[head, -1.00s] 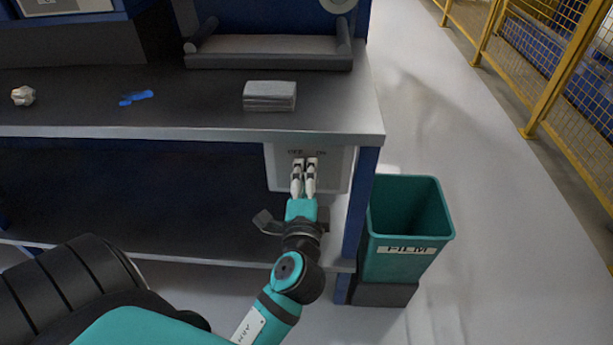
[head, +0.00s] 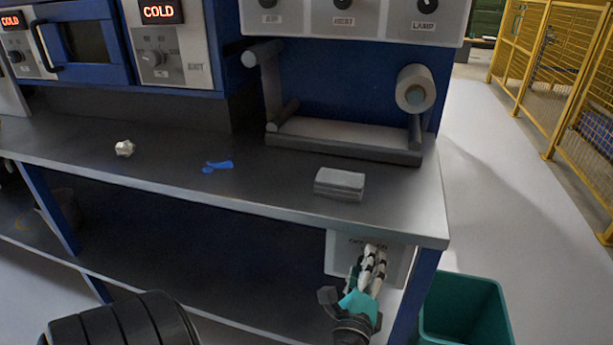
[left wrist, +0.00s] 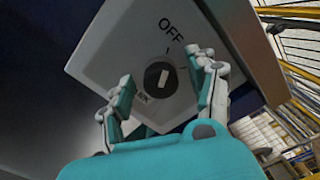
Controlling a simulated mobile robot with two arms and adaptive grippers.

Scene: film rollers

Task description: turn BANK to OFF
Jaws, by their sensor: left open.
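The switch panel (head: 340,250) is a pale plate under the bench top at its right end, its lettering partly covered by my left gripper (head: 371,258). In the left wrist view it is a grey plate (left wrist: 110,50) with a round black knob (left wrist: 152,72). The knob's white mark points up and slightly right, roughly toward the tick below the word OFF (left wrist: 171,30). A small label at its lower left is only partly readable. My left gripper (left wrist: 165,72) is open, its fingers on either side of the knob, with no clear contact. My right gripper is not in view.
The bench top (head: 270,185) overhangs the panel. A grey stack (head: 340,184), blue scraps (head: 217,165) and a crumpled piece (head: 124,148) lie on it. A teal bin (head: 465,305) stands right of the bench leg. Floor on the right is clear up to the yellow fence (head: 535,85).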

